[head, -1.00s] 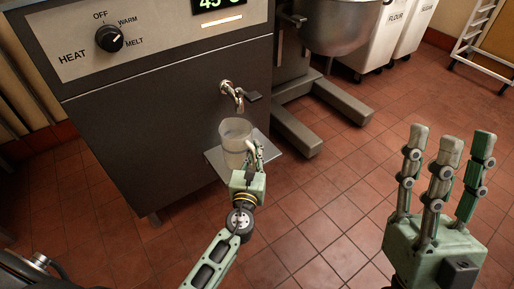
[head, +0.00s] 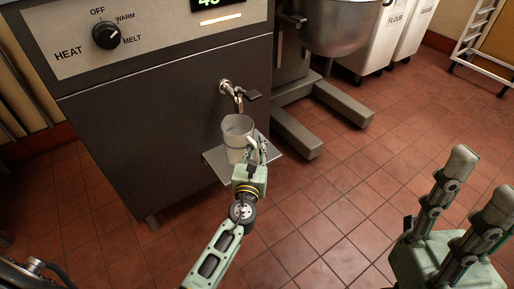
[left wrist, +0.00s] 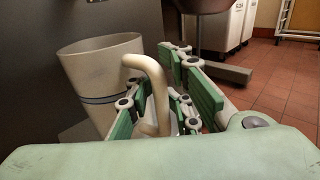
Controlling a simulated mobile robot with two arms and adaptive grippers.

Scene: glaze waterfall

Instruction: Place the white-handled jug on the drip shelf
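The jug (head: 235,142) is pale and translucent with a white handle (head: 251,142). It stands upright at the drip shelf (head: 217,163), below the tap (head: 238,92) of the dark machine; whether its base touches the shelf is hard to tell. In the left wrist view the jug (left wrist: 100,75) shows a dark band, and its handle (left wrist: 152,85) passes between the fingers. My left gripper (head: 253,160) is at the handle, its fingers around it; it also shows in the left wrist view (left wrist: 158,112). My right gripper (head: 466,198) is open and empty at the right, over the floor.
The machine's front has a heat dial (head: 106,35) and a lit display. A metal mixing bowl (head: 340,25) on a stand with grey legs (head: 300,135) is to the right. White flour and sugar bins (head: 380,45) stand behind. The tiled floor in the middle is clear.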

